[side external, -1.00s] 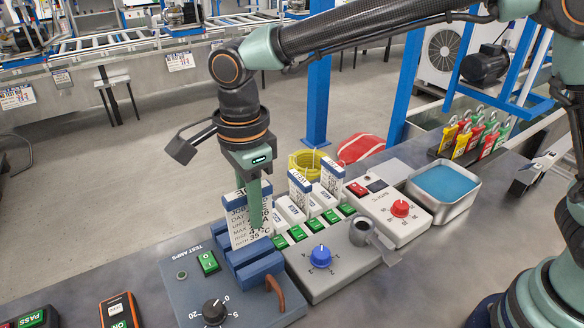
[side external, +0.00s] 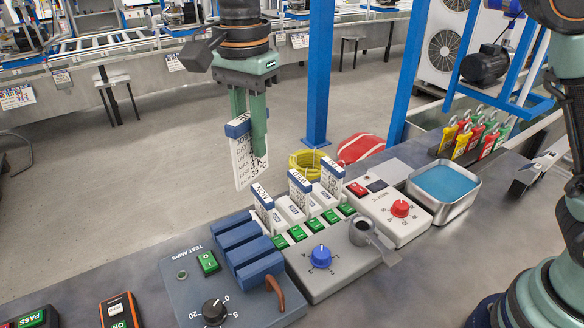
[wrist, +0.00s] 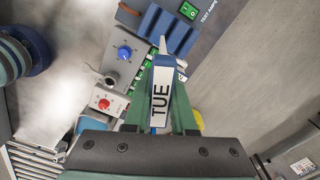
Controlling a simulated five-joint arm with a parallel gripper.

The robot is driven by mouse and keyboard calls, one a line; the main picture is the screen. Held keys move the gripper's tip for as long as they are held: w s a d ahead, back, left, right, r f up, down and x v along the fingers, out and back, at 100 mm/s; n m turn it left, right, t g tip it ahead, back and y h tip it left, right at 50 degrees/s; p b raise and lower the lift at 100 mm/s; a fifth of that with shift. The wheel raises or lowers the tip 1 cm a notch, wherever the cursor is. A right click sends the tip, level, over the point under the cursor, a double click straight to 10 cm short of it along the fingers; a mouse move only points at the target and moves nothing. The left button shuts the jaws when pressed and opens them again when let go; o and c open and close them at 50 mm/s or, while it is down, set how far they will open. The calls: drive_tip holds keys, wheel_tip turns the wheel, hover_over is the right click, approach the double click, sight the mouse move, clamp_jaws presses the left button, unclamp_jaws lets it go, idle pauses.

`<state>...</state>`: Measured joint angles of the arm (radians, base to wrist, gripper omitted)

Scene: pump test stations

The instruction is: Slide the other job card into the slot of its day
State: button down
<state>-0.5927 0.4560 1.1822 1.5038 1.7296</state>
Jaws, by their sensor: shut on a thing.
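My gripper (side external: 252,140) is shut on a white job card (side external: 243,165) with a blue top band and printed lines. It holds the card upright in the air, above and behind the blue ribbed rack (side external: 258,270). In the wrist view the card's top edge (wrist: 161,95) reads TUE between my fingers. A row of white slot blocks (side external: 292,213) stands behind green switches. Three other cards stand upright in this row: a left one (side external: 263,205), a middle one (side external: 300,190) and a right one (side external: 333,177). The day marks by the slots are too small to read.
A grey panel with a blue knob (side external: 320,256) and a metal cup (side external: 361,234) lies before the slots. A white panel with a red knob (side external: 400,208) and a blue-filled tray (side external: 444,186) are to the right. The air around the held card is free.

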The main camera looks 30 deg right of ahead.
drive_tip(key=w+d+f+n, duration=0.7)
drive_tip(key=w+d+n, duration=0.15)
drive_tip(key=n, duration=0.45)
drive_tip(key=shift+s+d+f, duration=0.1)
drive_tip(key=shift+d+f, duration=0.05)
drive_tip(key=shift+f, duration=2.2)
drive_tip(key=shift+s+d+f, duration=0.1)
drive_tip(key=shift+f, duration=2.2)
drive_tip(key=shift+s+d+f, duration=0.1)
drive_tip(key=shift+d+f, duration=0.05)
drive_tip(key=shift+f, duration=2.2)
drive_tip(key=shift+w, duration=0.1)
drive_tip(key=c, duration=0.7)
unclamp_jaws()
drive_tip(key=shift+o, duration=0.2)
drive_tip(key=shift+r, duration=0.1)
